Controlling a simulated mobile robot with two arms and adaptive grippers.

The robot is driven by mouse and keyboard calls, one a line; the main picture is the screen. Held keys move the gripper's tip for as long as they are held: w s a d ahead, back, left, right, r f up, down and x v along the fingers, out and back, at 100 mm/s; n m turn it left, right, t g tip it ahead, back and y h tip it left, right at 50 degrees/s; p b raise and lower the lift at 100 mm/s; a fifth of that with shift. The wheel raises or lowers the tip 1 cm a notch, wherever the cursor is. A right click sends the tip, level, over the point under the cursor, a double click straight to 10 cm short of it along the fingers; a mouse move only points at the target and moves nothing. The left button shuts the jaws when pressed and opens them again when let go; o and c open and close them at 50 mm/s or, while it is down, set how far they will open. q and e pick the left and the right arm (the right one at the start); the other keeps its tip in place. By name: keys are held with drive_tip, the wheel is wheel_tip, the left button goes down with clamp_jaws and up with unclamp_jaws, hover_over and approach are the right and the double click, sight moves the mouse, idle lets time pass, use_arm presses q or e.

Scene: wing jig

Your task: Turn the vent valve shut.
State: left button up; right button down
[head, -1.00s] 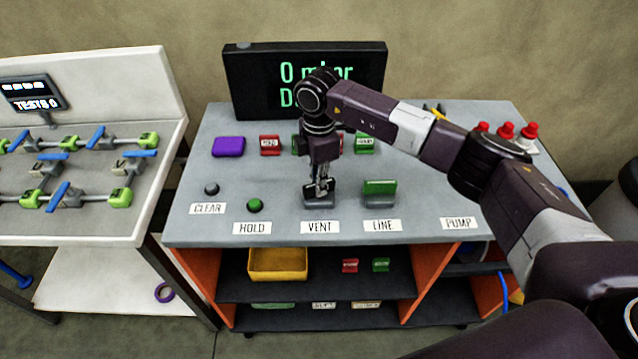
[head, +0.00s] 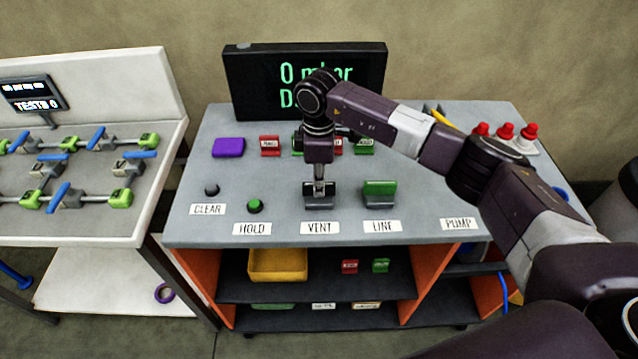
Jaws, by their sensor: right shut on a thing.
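The vent valve (head: 319,203) is a dark grey block with an upright handle, behind the VENT label (head: 320,228) on the grey bench top. My right gripper (head: 319,188) comes down from above and is shut on the vent valve's handle. The fingers hide part of the handle, so its exact angle is hard to tell. My left gripper is not in view.
The green LINE valve (head: 379,193) stands close to the right. The HOLD button (head: 254,206) and the CLEAR knob (head: 211,190) are to the left. A black display (head: 255,80) stands behind, partly covered by my right arm.

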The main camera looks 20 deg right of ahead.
drive_tip(key=c, duration=2)
unclamp_jaws()
wheel_tip(320, 180, up, 12)
